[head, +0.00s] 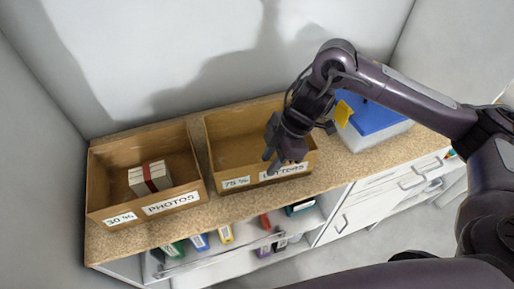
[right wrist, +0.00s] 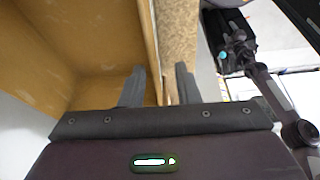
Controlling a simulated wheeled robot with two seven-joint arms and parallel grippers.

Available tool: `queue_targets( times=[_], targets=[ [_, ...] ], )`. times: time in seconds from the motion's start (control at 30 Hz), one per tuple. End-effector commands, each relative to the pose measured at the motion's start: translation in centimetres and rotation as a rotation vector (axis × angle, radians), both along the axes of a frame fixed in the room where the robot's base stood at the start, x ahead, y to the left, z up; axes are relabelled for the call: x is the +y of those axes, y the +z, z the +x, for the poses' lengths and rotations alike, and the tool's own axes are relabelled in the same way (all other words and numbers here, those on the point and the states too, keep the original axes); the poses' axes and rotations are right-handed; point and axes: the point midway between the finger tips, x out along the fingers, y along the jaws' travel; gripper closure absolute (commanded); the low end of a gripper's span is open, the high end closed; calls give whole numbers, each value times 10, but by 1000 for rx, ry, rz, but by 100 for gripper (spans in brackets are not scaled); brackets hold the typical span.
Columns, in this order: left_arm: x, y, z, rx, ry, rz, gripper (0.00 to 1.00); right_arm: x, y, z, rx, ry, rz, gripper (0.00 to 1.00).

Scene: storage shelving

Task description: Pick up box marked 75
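The box marked 75 % (head: 236,182) is an open tan box, also labelled LETTERS, in the middle of the shelf top in the head view. It looks empty where its inside shows. My right gripper (head: 271,164) is over its front wall, partly covering the LETTERS label. In the right wrist view, the two fingers of this gripper (right wrist: 159,84) are apart, one on the inner side of the box wall (right wrist: 152,40) and one on the outer side. I cannot tell whether they touch the wall. My left gripper is not in view.
A tan box marked 30 % and PHOTOS (head: 187,196) stands to the left, holding a banded stack (head: 141,181). A blue-lidded container (head: 377,118) stands to the right. Coloured binders (head: 200,242) sit below the speckled shelf top (head: 130,240). A wall rises behind.

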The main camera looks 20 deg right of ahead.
Motion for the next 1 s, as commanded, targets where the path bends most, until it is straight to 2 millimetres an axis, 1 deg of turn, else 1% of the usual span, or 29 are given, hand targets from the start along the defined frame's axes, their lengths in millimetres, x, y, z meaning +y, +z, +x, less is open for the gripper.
queue_targets(
  times=[0.03,0.13,0.2,0.3,0.43,0.57,0.67,0.8,1.0],
  targets=[
    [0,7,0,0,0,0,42,1,-3,1,4,0,0,71],
    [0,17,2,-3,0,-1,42,4,-18,3,5,-2,-1,71],
    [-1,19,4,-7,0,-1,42,9,-29,4,3,0,0,71],
    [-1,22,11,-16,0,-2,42,12,-39,5,1,-1,-1,71],
    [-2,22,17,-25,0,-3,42,13,-43,5,-1,-1,-1,71],
    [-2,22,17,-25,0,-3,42,13,-44,5,-1,0,-1,71],
    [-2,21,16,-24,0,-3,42,13,-43,5,-1,0,-1,81],
    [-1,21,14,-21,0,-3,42,13,-43,5,-1,0,-1,100],
    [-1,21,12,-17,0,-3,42,13,-43,5,-1,0,-1,100]
  ],
)
